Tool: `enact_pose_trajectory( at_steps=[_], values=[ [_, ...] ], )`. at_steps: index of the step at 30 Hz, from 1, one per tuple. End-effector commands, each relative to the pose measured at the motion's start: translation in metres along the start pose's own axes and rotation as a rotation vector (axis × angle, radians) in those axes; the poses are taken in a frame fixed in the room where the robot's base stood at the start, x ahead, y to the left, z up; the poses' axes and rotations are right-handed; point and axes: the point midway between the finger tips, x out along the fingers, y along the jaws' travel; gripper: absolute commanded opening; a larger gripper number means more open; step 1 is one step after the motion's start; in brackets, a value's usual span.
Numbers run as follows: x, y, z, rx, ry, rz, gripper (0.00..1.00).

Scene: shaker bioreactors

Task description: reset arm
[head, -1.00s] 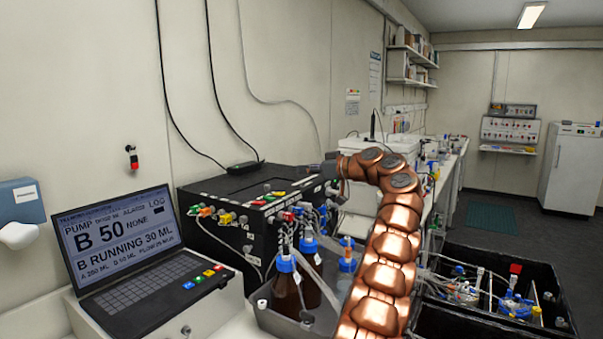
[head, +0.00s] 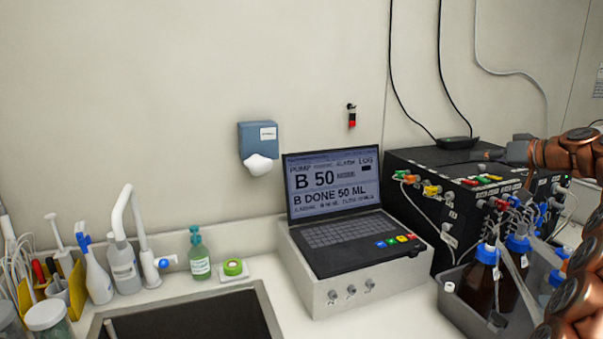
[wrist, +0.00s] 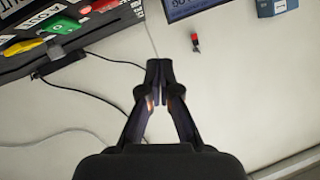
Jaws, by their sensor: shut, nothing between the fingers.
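My copper-coloured arm (head: 570,305) enters at the right edge of the head view and bends at the top. My gripper (head: 492,155) points left, in front of or above the black pump box (head: 440,164); the exact gap is hard to tell. In the wrist view my gripper (wrist: 159,70) has its dark fingers together at the tips, with nothing held between them. Behind them is the pale wall. The box's coloured buttons show at the wrist view's upper left.
A laptop (head: 335,184) on a white stand reads "B DONE 50 ML". Blue-capped brown bottles (head: 482,280) stand in a grey tray near my arm. A sink (head: 190,320), a tap (head: 136,225) and several bottles are at left. Black cables (head: 440,70) hang on the wall.

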Motion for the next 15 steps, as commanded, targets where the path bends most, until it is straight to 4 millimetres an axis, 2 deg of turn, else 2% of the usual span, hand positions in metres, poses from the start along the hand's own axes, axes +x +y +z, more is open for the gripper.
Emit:
enact_pose_trajectory(
  at_steps=[1, 7, 15],
  values=[
    [0.008, -0.017, 0.003, 0.021, -0.024, -0.02, 0.0],
    [0.035, -0.072, 0.028, 0.109, -0.137, -0.063, 0.0],
    [0.057, -0.149, 0.076, 0.197, -0.312, -0.095, 0.0]
  ],
)
